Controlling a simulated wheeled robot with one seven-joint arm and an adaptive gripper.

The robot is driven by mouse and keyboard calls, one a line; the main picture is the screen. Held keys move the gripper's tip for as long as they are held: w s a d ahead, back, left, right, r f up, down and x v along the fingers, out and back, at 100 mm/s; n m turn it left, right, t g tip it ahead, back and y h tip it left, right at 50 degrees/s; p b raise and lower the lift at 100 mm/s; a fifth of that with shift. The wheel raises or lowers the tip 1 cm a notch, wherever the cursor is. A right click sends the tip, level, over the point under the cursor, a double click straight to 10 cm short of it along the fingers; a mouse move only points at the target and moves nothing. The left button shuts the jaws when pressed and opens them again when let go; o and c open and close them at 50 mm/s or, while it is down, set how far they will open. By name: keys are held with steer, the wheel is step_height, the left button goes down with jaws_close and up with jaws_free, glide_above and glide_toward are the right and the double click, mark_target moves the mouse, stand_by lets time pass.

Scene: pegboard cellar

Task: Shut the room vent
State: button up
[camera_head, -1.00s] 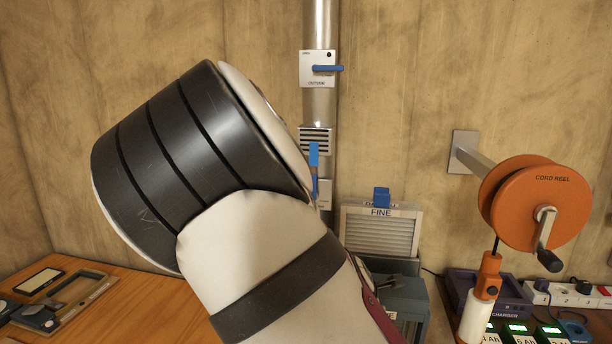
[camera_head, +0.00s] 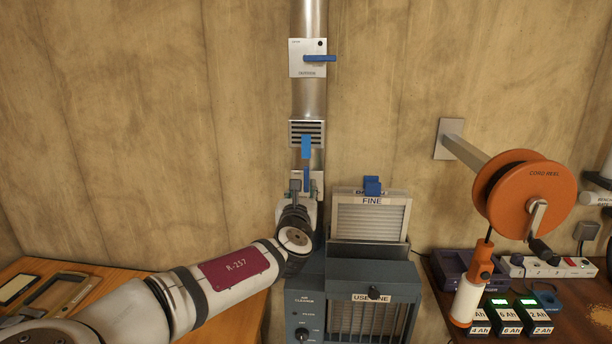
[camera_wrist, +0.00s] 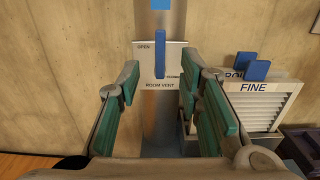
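The room vent plate (camera_wrist: 148,78) is a pale square on the metal duct, marked OPEN at upper left and ROOM VENT below. Its blue lever (camera_wrist: 160,52) stands upright in the wrist view. The lever also shows in the head view (camera_head: 306,180), below the louvred vent grille (camera_head: 296,131) with its blue tab (camera_head: 306,147). My gripper (camera_wrist: 161,84) is open and empty, with its green-padded fingers left and right of the lever and apart from it. In the head view my gripper (camera_head: 308,189) is at the plate and partly hides it.
A similar OUTSIDE plate (camera_head: 300,63) with a sideways blue lever (camera_head: 320,58) is higher on the duct. To the right are a FINE filter (camera_head: 372,222), an air cleaner (camera_head: 374,274) and an orange cord reel (camera_head: 530,198). The wall left of the duct is clear.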

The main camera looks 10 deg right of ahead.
mark_target(306, 174)
steer(key=x, duration=1)
steer(key=shift+w+f, duration=0.1)
steer(key=shift+w, duration=0.2)
steer(key=shift+c, duration=0.3)
jaws_close()
